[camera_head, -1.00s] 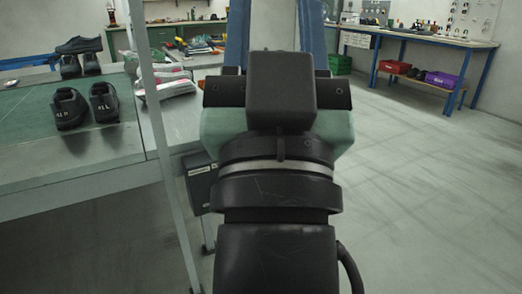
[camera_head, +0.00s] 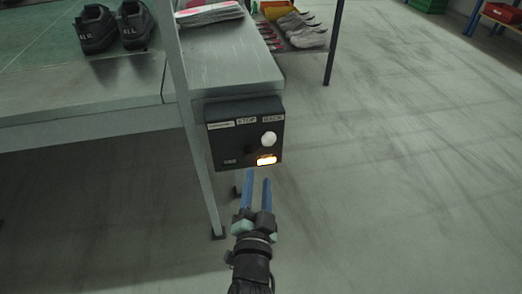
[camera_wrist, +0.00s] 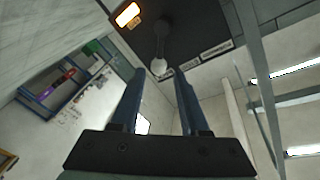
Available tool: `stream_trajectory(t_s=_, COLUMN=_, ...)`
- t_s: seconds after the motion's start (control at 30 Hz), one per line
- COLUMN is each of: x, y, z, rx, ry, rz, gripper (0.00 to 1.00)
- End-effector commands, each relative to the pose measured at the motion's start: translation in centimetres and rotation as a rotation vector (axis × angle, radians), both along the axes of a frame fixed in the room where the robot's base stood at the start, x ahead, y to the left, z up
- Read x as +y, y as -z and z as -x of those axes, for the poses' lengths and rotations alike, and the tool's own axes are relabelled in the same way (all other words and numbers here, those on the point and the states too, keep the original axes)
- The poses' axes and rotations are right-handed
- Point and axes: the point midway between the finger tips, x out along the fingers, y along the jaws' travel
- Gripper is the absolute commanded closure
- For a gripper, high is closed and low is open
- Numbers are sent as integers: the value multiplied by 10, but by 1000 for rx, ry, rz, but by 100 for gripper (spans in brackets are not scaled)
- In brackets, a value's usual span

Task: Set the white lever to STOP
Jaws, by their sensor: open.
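The white lever is a round white knob (camera_head: 268,139) on the front of a dark control box (camera_head: 218,146) at the table's corner. Three labels run along the box top; the middle one reads STOP (camera_head: 246,121). The knob sits below the right-hand label, right of STOP. My gripper (camera_head: 258,177) is open and empty, its two blue fingers pointing at the box from just below the knob. In the wrist view the knob (camera_wrist: 159,66) appears between the fingertips (camera_wrist: 160,76), with no visible contact.
A lit orange lamp (camera_head: 266,160) is on the box below the knob. A grey table post (camera_head: 196,150) stands just left of the box. Black shoes (camera_head: 95,28) are on the table above.

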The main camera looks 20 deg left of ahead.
Motion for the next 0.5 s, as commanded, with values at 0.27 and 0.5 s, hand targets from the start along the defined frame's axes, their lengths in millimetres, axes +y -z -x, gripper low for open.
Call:
stream_trajectory(t_s=0.27, x=15, y=-5, z=-43, rx=-1, ry=-1, rz=4, gripper=55)
stream_trajectory(t_s=0.5, x=25, y=-2, z=-72, rx=-1, ry=-2, rz=3, gripper=55)
